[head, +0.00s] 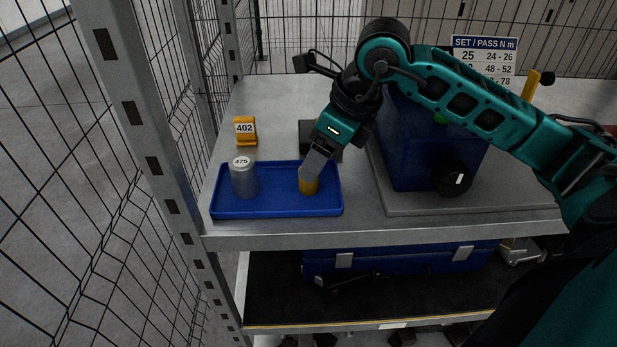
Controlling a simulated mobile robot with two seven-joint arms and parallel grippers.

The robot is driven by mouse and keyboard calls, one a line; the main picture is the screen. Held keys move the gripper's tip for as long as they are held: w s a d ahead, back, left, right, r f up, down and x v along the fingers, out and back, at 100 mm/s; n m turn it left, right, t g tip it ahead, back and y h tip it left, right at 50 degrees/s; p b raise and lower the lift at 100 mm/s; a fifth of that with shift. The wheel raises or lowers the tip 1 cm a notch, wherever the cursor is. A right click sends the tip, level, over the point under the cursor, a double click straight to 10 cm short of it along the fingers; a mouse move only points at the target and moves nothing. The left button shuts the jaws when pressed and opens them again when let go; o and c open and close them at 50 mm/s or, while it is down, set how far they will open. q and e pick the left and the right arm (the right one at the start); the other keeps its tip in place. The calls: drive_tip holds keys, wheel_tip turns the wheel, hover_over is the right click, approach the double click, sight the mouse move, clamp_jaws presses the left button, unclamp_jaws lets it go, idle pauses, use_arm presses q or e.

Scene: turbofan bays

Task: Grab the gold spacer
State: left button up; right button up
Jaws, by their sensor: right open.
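The gold spacer (309,186) is a small gold cylinder standing upright in the right part of a blue tray (275,208). My right gripper (312,174) reaches down from the upper right, with its fingers at the top of the spacer. The fingers cover the spacer's upper part. The gripper is open; whether its fingers touch the spacer cannot be told. My left gripper is not in view.
A grey cylinder marked 475 (244,180) stands in the tray's left part. A yellow block marked 402 (245,130) stands behind the tray. A blue box (428,150) stands to the right. A mesh fence and a post border the bench's left side.

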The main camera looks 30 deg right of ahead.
sight(305, 188)
drive_tip(key=x, duration=0.5)
drive_tip(key=shift+a, duration=0.15)
clamp_jaws()
idle(0.4)
